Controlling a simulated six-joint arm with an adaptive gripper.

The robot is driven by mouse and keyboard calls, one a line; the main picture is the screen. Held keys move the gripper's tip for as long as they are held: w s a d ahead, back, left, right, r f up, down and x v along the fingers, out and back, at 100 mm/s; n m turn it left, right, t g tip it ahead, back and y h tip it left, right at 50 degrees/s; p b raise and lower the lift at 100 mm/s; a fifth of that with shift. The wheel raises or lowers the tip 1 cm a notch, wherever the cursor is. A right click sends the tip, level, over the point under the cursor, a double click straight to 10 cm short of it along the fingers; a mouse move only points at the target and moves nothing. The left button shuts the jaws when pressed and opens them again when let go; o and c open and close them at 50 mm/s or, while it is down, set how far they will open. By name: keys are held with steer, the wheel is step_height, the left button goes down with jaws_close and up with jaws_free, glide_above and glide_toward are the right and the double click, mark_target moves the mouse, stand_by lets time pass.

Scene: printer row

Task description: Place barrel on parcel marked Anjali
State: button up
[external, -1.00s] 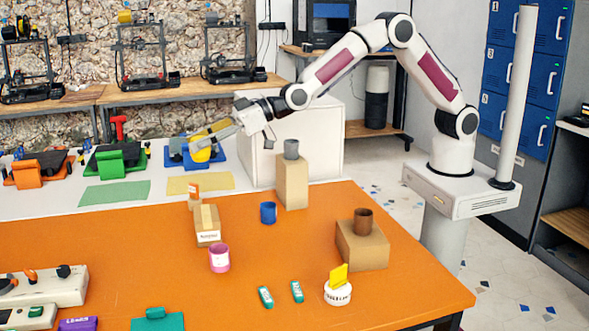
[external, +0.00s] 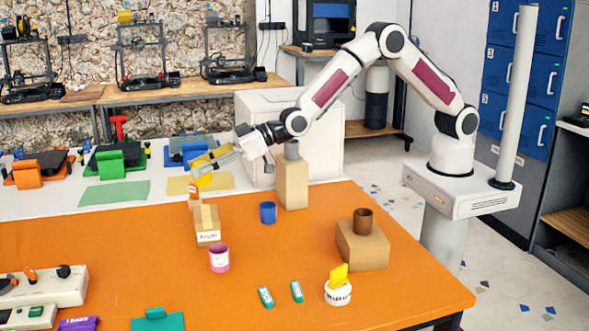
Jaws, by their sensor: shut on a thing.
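A yellow barrel (external: 204,181) is held at the end of my gripper (external: 205,167), which is shut on it. The gripper reaches in from the right, pointing left and down. The barrel hangs above the far part of the orange table, above and slightly behind a low tan parcel (external: 207,219). The parcel's top is bare. The fingers hide part of the barrel.
A small orange and tan item (external: 194,196) stands just behind the parcel, close below the barrel. A blue cup (external: 268,213) and pink cup (external: 219,258) are nearby. A tall box (external: 292,183) bears a grey cup; another box (external: 362,246) bears a brown cup.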

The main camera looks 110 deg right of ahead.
mark_target(203, 183)
steer(key=shift+f, duration=2.35)
steer(key=shift+f, duration=1.85)
steer(key=shift+f, duration=0.15)
steer(key=o, duration=1)
steer(key=shift+c, duration=0.2)
steer(key=shift+s+r, duration=0.4)
steer(key=shift+s, duration=0.25)
steer(key=v, duration=1)
steer(key=shift+s, duration=0.3)
